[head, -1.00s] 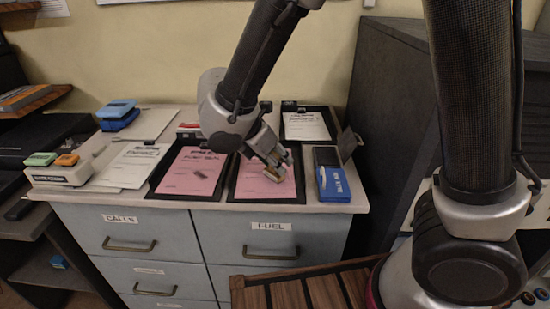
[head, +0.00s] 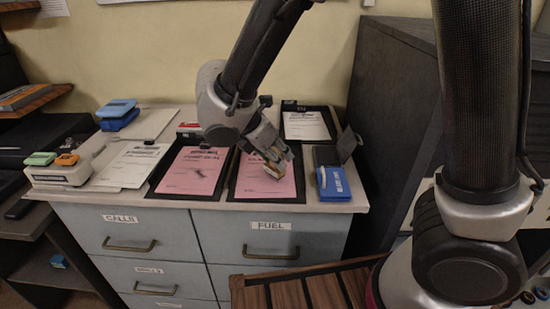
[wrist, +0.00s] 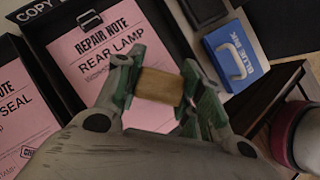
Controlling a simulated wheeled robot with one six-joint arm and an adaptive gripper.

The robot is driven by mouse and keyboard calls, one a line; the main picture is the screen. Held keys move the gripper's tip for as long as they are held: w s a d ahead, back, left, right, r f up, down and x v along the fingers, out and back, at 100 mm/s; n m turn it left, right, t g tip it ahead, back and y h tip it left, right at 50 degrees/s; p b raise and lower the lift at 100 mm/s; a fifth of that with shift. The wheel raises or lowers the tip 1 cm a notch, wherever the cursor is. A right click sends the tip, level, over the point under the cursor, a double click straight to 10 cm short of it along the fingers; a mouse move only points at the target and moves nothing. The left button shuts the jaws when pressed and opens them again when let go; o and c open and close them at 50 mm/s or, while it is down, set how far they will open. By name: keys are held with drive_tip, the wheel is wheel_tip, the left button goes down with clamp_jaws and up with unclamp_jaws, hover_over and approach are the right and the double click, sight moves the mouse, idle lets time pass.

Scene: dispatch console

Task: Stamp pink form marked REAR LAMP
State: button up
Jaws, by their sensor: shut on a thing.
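The pink form marked REAR LAMP (wrist: 100,50) lies in a black clip tray in the wrist view. In the head view this form (head: 262,185) is the right one of two pink forms on the cabinet top. My gripper (head: 279,158) is over it, shut on a small wooden stamp (wrist: 159,87), seen between both fingers in the wrist view (wrist: 160,90). The stamp hides part of the form, and its underside is hidden. I cannot tell whether it touches the paper. The blue ink pad (head: 333,183) stands open to the right, labelled BLUE INK (wrist: 238,52).
Another pink form (head: 192,172), ending in SEAL, lies to the left. White forms lie at the back (head: 305,126) and far left (head: 130,166). A holder with green and orange stamps (head: 62,175) and a blue item (head: 118,112) stand left. A dark cabinet (head: 400,90) bounds the right.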

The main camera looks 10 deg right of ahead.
drive_tip(key=shift+r, duration=2.8)
